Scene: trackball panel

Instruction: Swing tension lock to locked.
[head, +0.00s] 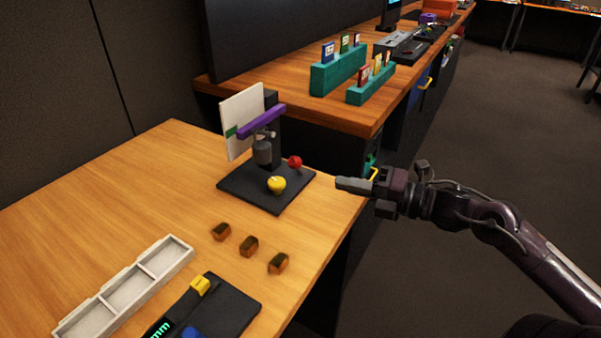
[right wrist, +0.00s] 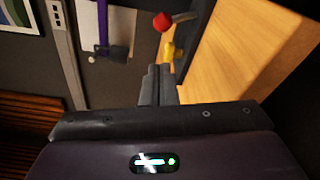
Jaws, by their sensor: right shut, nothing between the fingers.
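A device with a black base plate (head: 240,190) stands on the wooden table. It has a purple bar (head: 262,120) on a dark upright, a grey cylinder (head: 262,152) under the bar, a red ball knob (head: 295,162) and a yellow knob (head: 277,184). I cannot tell for certain which part is the tension lock. My right gripper (head: 340,184) is shut and empty, to the right of the device and apart from it. In the right wrist view, the red knob (right wrist: 162,21), yellow knob (right wrist: 168,50) and purple bar (right wrist: 102,25) show beyond the fingertips (right wrist: 158,72). My left gripper is out of view.
A white board (head: 242,115) with a green mark stands behind the purple bar. Several small brown blocks (head: 249,246), a white compartment tray (head: 125,290) and a dark pad (head: 228,308) lie nearer. Teal card holders (head: 338,72) stand on the desk behind.

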